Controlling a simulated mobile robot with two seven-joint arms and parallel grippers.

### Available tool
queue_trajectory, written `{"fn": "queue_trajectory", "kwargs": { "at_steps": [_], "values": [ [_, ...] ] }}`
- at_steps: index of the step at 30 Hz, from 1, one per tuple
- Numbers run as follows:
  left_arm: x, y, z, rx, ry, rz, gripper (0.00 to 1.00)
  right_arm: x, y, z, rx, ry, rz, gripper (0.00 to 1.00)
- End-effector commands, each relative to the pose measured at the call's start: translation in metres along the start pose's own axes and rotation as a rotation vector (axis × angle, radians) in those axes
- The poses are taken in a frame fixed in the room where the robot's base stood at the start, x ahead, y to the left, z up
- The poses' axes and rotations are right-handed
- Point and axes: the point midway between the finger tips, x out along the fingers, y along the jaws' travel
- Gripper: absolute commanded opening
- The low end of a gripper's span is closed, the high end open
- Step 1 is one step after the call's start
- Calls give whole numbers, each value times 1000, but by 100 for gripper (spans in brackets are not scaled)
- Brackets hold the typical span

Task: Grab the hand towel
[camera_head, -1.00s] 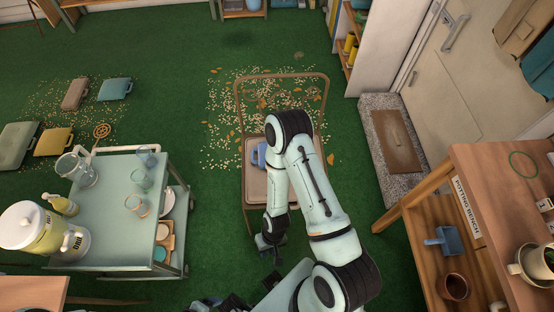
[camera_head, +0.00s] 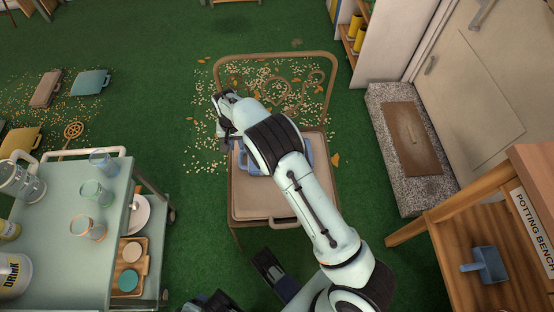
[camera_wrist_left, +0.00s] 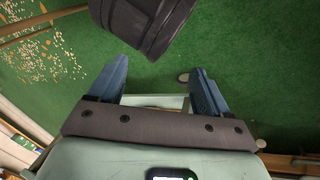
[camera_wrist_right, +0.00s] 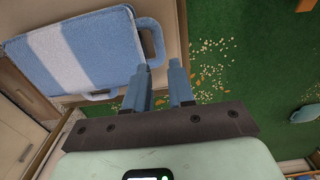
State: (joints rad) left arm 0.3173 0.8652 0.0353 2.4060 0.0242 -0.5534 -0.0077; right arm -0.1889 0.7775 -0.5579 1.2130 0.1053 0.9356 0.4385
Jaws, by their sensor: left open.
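A flat blue-and-white striped cloth-like thing with loop handles, which looks like the hand towel (camera_wrist_right: 60,65), lies on the folding chair's tan seat. In the head view, part of the towel (camera_head: 244,161) shows beside my right arm, which hides the rest. My right gripper (camera_wrist_right: 161,72) is open with a narrow gap and nothing visible between its fingers. It is just off one end of the towel, its left finger close to a loop; I cannot tell whether they touch. My left gripper (camera_wrist_left: 157,78) is open and empty, low near the chair.
The chair (camera_head: 240,207) stands on green carpet with scattered seeds and leaves. A teal cart (camera_head: 55,225) with glasses and jugs is at the left. A potting bench (camera_head: 455,215) and a stone step (camera_head: 440,185) are at the right. Carpet between cart and chair is clear.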

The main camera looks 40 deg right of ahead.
Motion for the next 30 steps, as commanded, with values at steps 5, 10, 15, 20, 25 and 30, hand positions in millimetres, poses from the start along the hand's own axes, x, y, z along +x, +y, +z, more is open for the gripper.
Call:
{"fn": "queue_trajectory", "kwargs": {
  "at_steps": [5,10,15,20,25,30],
  "values": [
    [10,-3,-12,-3,36,-2,78,34,0,1,-2,-3,2,23],
    [12,-4,-16,-4,48,-3,78,45,0,0,-1,0,-1,23],
    [17,-6,-22,-5,64,-4,78,59,1,1,-1,-3,1,23],
    [26,-10,-34,-8,99,-8,78,84,2,1,-1,-3,2,23],
    [30,-14,-30,-13,86,-16,78,98,2,1,-1,0,0,23],
    [30,-14,-30,-13,86,-16,78,97,2,1,-2,0,-1,23]
  ]
}}
